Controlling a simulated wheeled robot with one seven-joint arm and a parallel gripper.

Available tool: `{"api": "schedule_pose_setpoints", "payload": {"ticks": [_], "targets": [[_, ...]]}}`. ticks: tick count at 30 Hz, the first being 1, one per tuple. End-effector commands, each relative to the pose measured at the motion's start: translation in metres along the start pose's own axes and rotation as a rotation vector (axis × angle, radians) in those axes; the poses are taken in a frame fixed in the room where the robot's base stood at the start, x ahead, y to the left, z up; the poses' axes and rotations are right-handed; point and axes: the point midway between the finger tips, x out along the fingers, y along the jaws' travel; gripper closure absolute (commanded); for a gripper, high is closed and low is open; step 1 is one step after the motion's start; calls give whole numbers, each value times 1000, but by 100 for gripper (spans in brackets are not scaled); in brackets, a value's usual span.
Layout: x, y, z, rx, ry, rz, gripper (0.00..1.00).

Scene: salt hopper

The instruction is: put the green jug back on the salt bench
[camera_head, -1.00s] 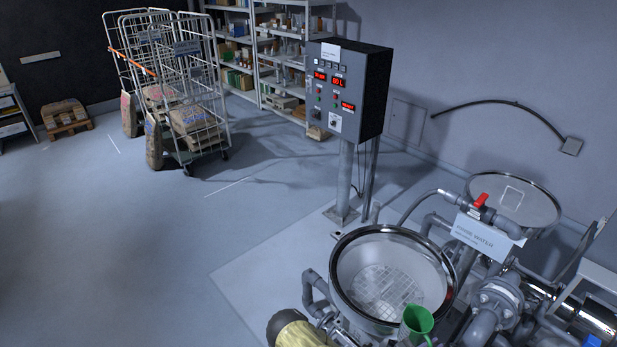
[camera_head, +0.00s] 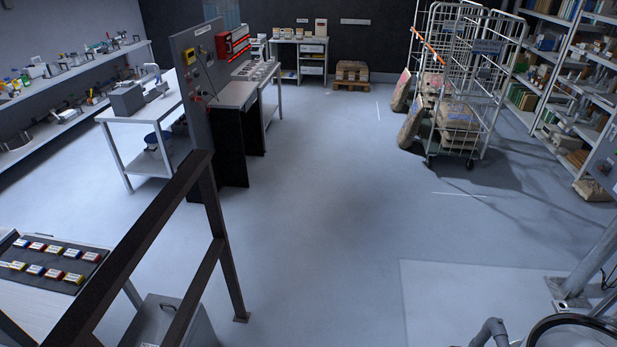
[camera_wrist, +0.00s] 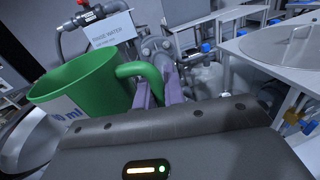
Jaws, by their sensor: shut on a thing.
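The green jug (camera_wrist: 88,88) is at the left of the wrist view, with a printed volume mark on its side; its wide mouth faces up, somewhat tilted in that picture. My gripper (camera_wrist: 158,92) is shut on the jug's handle, with the purple-grey fingers at the handle's outer part. The jug is held in the air near the "rinse water" sign (camera_wrist: 110,30). Neither the jug nor my gripper shows in the head view. I cannot tell which of the benches in view is the salt bench.
A dark railing (camera_head: 150,225) stands at the near left, beside a table with a mat of coloured boxes (camera_head: 52,262). A control desk (camera_head: 235,95) and white bench (camera_head: 160,108) stand behind. Cage trolleys (camera_head: 465,80) are at right. A steel hopper rim (camera_head: 570,322) shows lower right. The middle floor is clear.

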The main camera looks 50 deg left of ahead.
Motion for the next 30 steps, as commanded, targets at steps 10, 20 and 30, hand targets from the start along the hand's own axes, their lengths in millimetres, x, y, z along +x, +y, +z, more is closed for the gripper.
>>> {"api": "schedule_pose_setpoints", "payload": {"ticks": [10,20,30], "targets": [[-10,28,-12,0,9,138,100],[-46,87,-43,-1,28,458,100],[-138,157,-96,-2,59,961,100]]}}
